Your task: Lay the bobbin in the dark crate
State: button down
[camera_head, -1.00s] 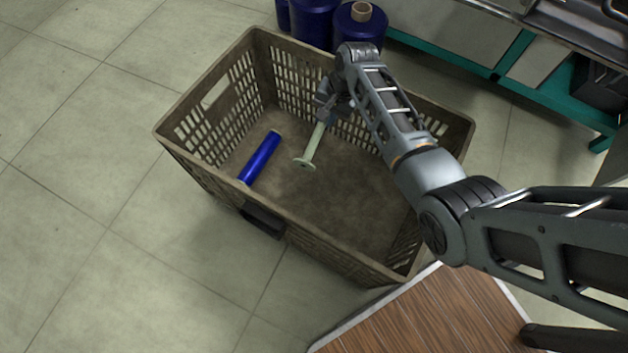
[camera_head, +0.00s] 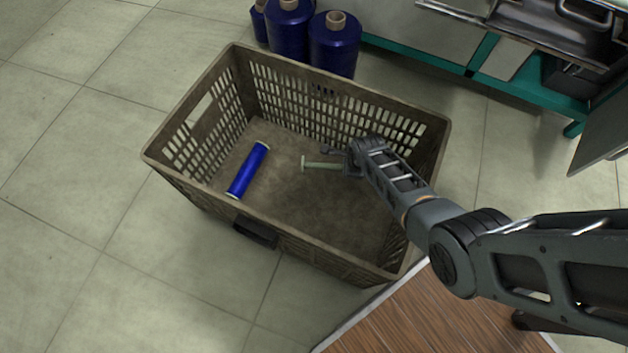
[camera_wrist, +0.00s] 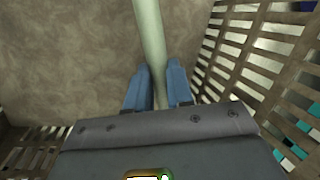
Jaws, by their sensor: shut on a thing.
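The dark crate (camera_head: 190,189) stands on the floor, open at the top, with slotted walls. My gripper (camera_head: 345,163) is inside the crate's outline, toward its right side. It is shut on a pale green bobbin (camera_head: 322,165), which points left with its flanged end free. In the wrist view the bobbin's shaft (camera_wrist: 150,40) runs up from between the two blue-grey fingers (camera_wrist: 157,90), over the brown crate floor (camera_wrist: 70,50). I cannot tell whether the bobbin touches the crate floor. A blue wound bobbin (camera_head: 248,170) lies in the left part of the crate.
Several large blue thread cones (camera_head: 335,45) stand behind the crate. A teal-framed bench (camera_head: 440,62) is at the back right. A wooden surface (camera_head: 430,318) lies in front at the lower right. The crate floor between the blue bobbin and my gripper is clear.

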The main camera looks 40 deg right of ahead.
jog(key=a+f+b, duration=0.1)
jog(key=a+f, duration=0.1)
jog(key=a, duration=0.1)
jog(key=w+a+f+b, duration=0.1)
jog(key=a, duration=0.2)
jog(key=a+f+b, duration=0.1)
jog(key=a+f, duration=0.1)
jog(key=a, duration=0.1)
jog(key=shift+w+f, duration=0.35)
jog(key=shift+f+b, duration=1.55)
jog(key=shift+f, duration=0.35)
jog(key=shift+f, duration=0.2)
jog(key=c, duration=1)
grip_release()
jog(key=shift+r, duration=0.15)
jog(key=p+v, duration=0.8)
jog(key=v, duration=0.4)
